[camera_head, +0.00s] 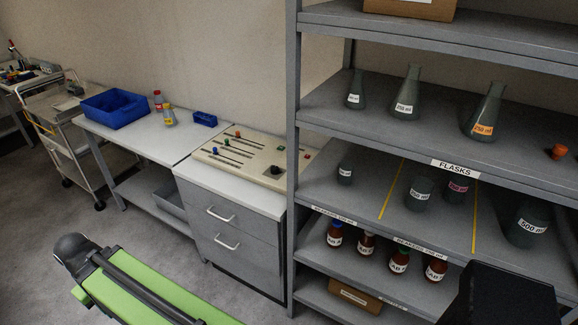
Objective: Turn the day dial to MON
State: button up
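A beige control panel (236,158) lies on the white top of the drawer cabinet, left of the shelf rack. It carries several sliders with coloured knobs and a round black knob (276,170) near its right end. No day names can be read on it, so I cannot tell whether this knob is the day dial. The rack's post hides part of the panel's right end. A green and black link of my arm crosses the lower left. The fingertips of my gripper do not show.
The grey shelf rack (292,130) fills the right side, with flasks, beakers and brown bottles. A white bench (150,135) holds a blue bin (115,110), a small blue box (205,119) and bottles. A cart (62,125) stands left. Floor before the bench is clear.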

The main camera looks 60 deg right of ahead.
aim_at(273, 169)
jog(key=z, duration=0.25)
jog(key=i, duration=1)
jog(key=u, duration=0.05)
